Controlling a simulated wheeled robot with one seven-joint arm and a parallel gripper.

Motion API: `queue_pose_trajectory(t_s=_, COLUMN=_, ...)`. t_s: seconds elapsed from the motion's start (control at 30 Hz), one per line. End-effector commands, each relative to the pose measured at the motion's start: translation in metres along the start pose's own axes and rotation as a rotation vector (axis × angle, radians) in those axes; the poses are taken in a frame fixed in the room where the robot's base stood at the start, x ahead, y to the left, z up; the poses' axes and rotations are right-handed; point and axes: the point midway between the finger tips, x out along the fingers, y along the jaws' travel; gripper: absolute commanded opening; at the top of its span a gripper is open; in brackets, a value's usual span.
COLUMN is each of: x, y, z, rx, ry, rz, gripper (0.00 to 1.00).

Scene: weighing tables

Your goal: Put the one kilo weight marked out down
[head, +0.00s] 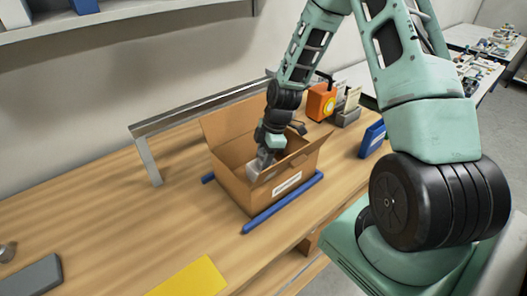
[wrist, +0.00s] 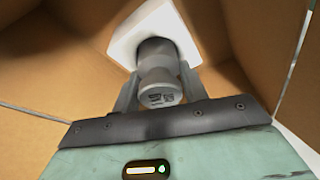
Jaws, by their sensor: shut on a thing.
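An open cardboard box (head: 248,185) with a white label stands on the wooden table (head: 150,215). My gripper (head: 262,165) reaches down into the box. In the wrist view my gripper (wrist: 158,95) is shut on a grey metal weight (wrist: 160,92) with a round knob, small print on its top. The print is too small to read. A white square piece (wrist: 125,40) shows close under or behind the weight; I cannot tell whether they touch. In the head view the box wall and my gripper mostly hide the weight.
Blue bars (head: 285,203) lie along the box. A metal rail (head: 200,107) runs behind it. An orange device (head: 320,102) and a blue item (head: 372,138) stand to the right. A yellow sheet (head: 192,279) and grey block (head: 34,277) lie in front. The table left of the box is clear.

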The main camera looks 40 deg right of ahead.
Motion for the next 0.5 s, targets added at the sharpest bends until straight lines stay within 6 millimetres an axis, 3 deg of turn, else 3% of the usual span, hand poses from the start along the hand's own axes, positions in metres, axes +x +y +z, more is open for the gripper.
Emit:
queue_pose_trajectory(t_s=0.4, x=0.0053, y=0.0008, z=0.0011, rx=0.001, ry=0.001, rz=0.002, gripper=0.00)
queue_pose_trajectory(t_s=0.43, x=0.0055, y=0.0001, z=0.0014, rx=0.002, ry=0.001, rz=0.000, gripper=0.48)
queue_pose_trajectory(t_s=0.5, x=0.0049, y=0.0002, z=0.0012, rx=0.002, ry=0.000, rz=0.001, gripper=0.65)
